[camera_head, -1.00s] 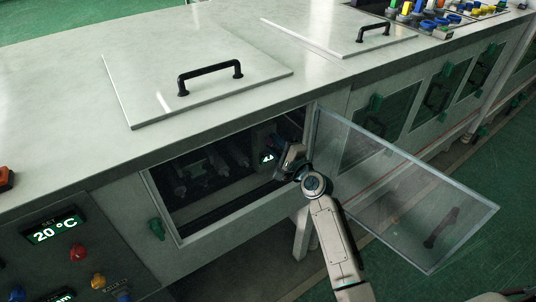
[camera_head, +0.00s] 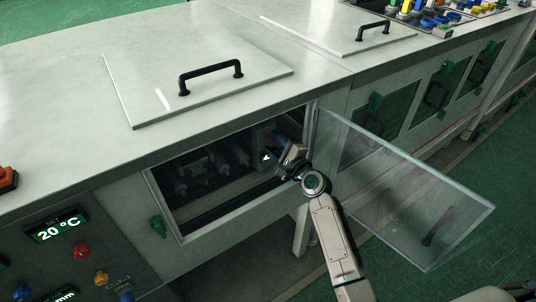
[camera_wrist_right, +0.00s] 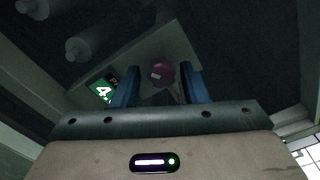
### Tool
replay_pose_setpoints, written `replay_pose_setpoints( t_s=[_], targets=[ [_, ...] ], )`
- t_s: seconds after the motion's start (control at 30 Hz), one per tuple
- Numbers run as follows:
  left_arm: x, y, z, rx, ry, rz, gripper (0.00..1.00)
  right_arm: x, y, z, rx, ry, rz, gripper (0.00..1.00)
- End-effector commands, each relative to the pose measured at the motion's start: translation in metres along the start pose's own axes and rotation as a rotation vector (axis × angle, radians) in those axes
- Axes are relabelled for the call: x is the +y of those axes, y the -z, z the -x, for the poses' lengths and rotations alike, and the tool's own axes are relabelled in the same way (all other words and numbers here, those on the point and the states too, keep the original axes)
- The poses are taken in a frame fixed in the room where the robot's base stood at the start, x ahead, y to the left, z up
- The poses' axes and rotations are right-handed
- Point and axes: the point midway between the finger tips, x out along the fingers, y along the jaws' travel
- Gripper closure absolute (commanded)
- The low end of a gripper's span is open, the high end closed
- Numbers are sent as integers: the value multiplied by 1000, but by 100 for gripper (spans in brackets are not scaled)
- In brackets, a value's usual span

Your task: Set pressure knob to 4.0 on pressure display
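The pressure knob (camera_wrist_right: 162,72) is a round purple-pink knob on a panel inside the open cabinet. In the right wrist view it shows between the two blue fingers of my right gripper (camera_wrist_right: 162,88), with gaps on both sides. The fingers are open and seem not to touch it. The pressure display (camera_wrist_right: 103,92) is left of the knob; a bright "4." is readable, the digits after it hidden by the left finger. In the head view the display (camera_head: 266,157) glows small beside my right gripper (camera_head: 279,146), which reaches into the cabinet opening. My left gripper is not in view.
The clear cabinet door (camera_head: 405,190) stands open to the right of my right arm. White rollers (camera_wrist_right: 78,48) lie inside the cabinet. A control panel with a 20 °C display (camera_head: 57,229) is at lower left.

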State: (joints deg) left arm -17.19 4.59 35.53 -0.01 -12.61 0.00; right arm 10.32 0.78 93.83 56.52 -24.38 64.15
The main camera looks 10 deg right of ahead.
Motion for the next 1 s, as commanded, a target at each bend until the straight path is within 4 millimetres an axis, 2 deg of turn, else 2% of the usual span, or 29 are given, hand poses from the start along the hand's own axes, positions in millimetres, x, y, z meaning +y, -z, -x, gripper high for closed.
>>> replay_pose_setpoints(
  t_s=[0.23, 0.73, 1.0],
  targets=[
    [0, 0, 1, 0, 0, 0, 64, -1, 0, 3, 0, 2, 1, 60],
    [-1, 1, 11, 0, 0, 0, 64, -2, 0, 52, 0, 2, 3, 60],
    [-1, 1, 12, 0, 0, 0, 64, -2, -1, 60, -1, 3, 1, 60]
  ],
)
